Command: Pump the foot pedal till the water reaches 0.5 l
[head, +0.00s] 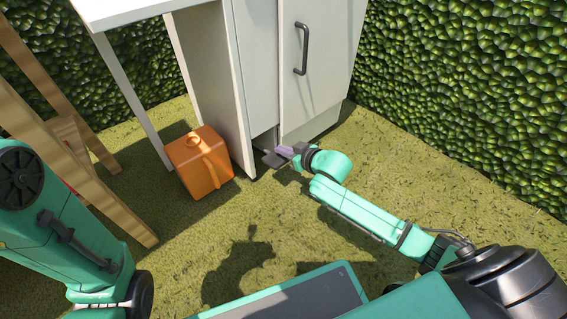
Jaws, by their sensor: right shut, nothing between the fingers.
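A grey foot pedal (271,159) sticks out low at the base of the white cabinet (318,66), in the gap beside the cabinet door. My right gripper (281,151) is shut and empty. Its fingertips are at the pedal, over or against it; I cannot tell whether they touch. My left arm comes in at the lower left, but its gripper is outside the view. No water and no level marking show in this view.
An orange canister (200,161) stands on the grass just left of the cabinet. A wooden frame (75,150) stands at the left. Green hedges (480,80) close off the back and right.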

